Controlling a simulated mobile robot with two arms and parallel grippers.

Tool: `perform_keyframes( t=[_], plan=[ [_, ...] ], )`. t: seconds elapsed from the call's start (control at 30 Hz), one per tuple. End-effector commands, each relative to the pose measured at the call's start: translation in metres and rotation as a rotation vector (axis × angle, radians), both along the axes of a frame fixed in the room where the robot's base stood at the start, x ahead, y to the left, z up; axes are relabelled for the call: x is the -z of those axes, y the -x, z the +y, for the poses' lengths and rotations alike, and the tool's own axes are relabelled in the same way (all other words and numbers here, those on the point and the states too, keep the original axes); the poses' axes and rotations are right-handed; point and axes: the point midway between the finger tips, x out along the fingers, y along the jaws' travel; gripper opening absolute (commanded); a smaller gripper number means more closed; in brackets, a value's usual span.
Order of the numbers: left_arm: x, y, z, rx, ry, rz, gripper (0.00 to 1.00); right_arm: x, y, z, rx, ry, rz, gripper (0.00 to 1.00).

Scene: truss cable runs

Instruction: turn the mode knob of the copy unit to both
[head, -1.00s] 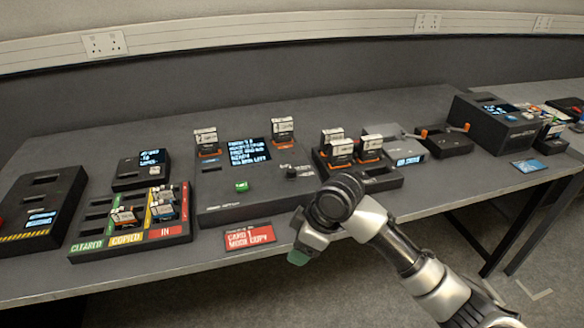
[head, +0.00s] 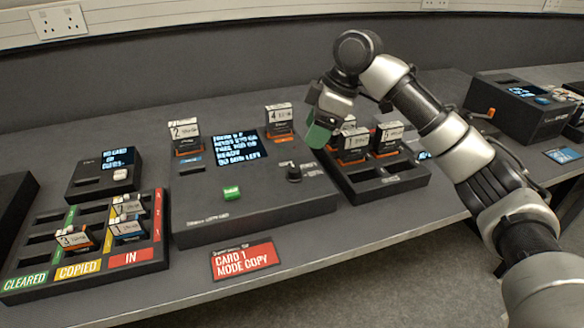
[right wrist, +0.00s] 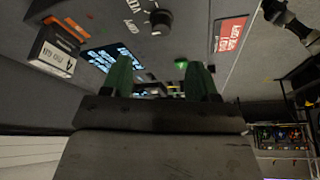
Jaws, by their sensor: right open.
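The copy unit (head: 215,212) is a dark sloped box in the middle of the table. It has a lit screen (head: 236,150), a green button (head: 231,192) and a black mode knob (head: 293,172) at its right. The knob also shows in the right wrist view (right wrist: 158,20), with white lettering beside it; I cannot tell its setting. My right gripper (head: 318,132) is above and behind the knob, not touching it. Its green fingers (right wrist: 160,78) are apart with nothing gripped between them. My left gripper is not in view.
Upright cards stand in the unit's left slot (head: 185,136) and right slot (head: 279,119). A card tray (head: 395,186) is close at its right, a coloured sorting tray (head: 150,262) at its left. A red sign (head: 242,259) reading "CARD 1 MODE COPY" is in front.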

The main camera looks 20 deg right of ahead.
Motion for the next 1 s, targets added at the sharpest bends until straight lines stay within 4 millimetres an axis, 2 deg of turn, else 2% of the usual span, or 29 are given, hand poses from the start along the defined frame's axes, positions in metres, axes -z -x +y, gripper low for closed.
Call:
perform_keyframes(
  t=[0.4, 0.53, 0.7, 1.0],
  plan=[
    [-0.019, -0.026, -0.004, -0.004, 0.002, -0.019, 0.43, 0.068, -0.009, 0.027, -0.002, 0.001, 0.002, 0.60],
    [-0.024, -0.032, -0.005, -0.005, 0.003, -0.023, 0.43, 0.084, -0.011, 0.033, -0.002, 0.000, 0.002, 0.60],
    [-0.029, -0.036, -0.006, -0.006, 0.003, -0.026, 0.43, 0.094, -0.013, 0.037, -0.002, 0.000, -0.001, 0.60],
    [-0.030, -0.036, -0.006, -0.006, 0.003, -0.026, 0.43, 0.095, -0.013, 0.038, -0.001, 0.000, 0.000, 0.58]
  ],
)
